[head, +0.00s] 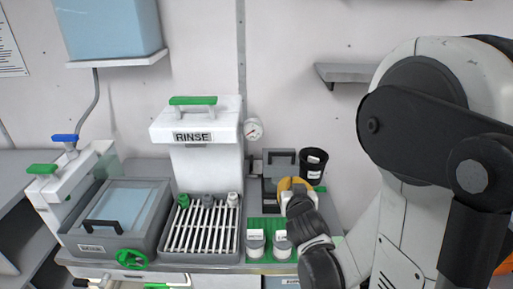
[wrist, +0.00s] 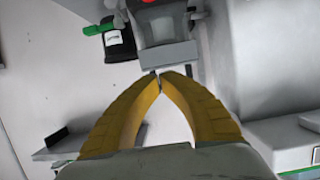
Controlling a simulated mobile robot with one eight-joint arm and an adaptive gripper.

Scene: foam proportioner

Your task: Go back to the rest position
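My gripper (head: 293,184) is over the right part of the bench in the head view, in front of a small dark grey box (head: 279,162). In the wrist view its two yellow fingers (wrist: 161,76) curve in and meet at the tips, with nothing seen between them. The grey box (wrist: 163,30) shows just beyond the fingertips there; I cannot tell if they touch it. My arm fills the right side of the head view.
A black cup (head: 313,163) stands right of the box. Two white-lidded jars (head: 256,243) stand on a green mat below my gripper. Left are a rack of white rods (head: 203,226), the RINSE unit (head: 197,135) and a lidded basin (head: 122,205). A wall shelf (head: 345,73) hangs above.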

